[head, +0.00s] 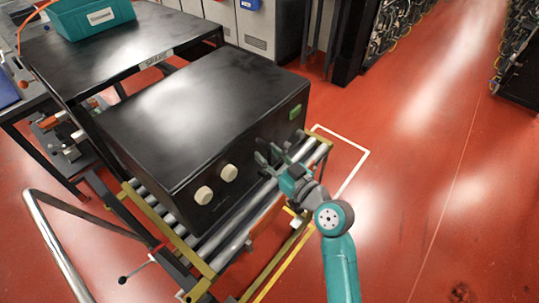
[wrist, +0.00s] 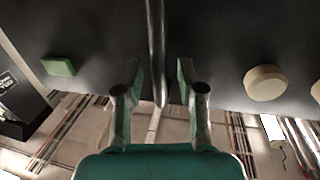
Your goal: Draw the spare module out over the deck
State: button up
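The spare module (head: 200,110) is a large black box with two cream round knobs and a green patch on its front face. It stands over the rollers of the deck (head: 236,238), with its rear by the dark bench. My gripper (head: 270,157) is at the front face, between the knobs and the green patch. In the wrist view, a dark upright bar (wrist: 156,40) on the module runs between the fingers of my gripper (wrist: 158,75). The fingers are open, one on each side of the bar, with a visible gap to each. The underside of the module is hidden.
The dark bench (head: 95,62) carries a teal bin (head: 92,18) at the back left. A bent metal rail (head: 55,245) stands at the deck's left. Racks line the far right (head: 520,50). Open red floor (head: 440,190) lies to the right.

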grip_shut()
jog(key=shift+d, duration=0.1)
jog(key=shift+s+d, duration=0.4)
jog(key=shift+d, duration=0.05)
jog(key=shift+o, duration=0.4)
grip_release()
jog(key=v, duration=1.2)
